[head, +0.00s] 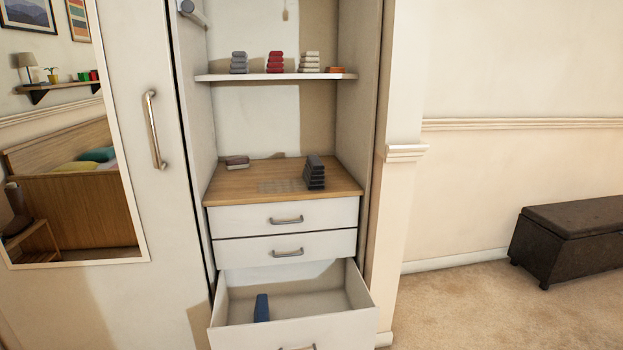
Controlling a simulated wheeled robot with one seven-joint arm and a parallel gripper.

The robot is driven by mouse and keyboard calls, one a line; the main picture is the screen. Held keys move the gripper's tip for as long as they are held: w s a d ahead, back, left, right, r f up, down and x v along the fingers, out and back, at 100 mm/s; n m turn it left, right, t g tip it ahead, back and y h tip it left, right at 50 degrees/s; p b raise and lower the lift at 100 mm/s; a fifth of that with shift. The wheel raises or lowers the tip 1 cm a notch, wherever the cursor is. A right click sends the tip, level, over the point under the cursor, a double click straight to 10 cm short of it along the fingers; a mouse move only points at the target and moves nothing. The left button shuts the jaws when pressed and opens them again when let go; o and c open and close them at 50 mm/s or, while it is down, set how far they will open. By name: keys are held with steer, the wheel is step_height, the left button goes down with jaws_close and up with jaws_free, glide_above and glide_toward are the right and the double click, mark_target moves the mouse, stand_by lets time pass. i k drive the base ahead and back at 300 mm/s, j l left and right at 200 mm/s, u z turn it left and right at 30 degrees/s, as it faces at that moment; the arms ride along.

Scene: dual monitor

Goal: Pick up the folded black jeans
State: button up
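A stack of dark grey to black folded clothes (315,174) stands on the wooden top of the drawer unit inside the wardrobe, right of centre. It is the darkest clothing in view, and I cannot tell for sure which piece is the black jeans. A blue folded item (261,307) stands upright in the open bottom drawer (330,298). My gripper is not in view.
The upper shelf (222,77) holds grey, red, cream and orange folded stacks. A small brownish stack (237,162) lies at the wooden top's left. A mirrored door (130,200) flanks the left. A dark bench (575,240) stands right, with open carpet before it.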

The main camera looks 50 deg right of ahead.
mark_target(313, 173)
steer(key=l, duration=1.45)
steer(key=l+u, duration=0.1)
steer(key=l, duration=1.3)
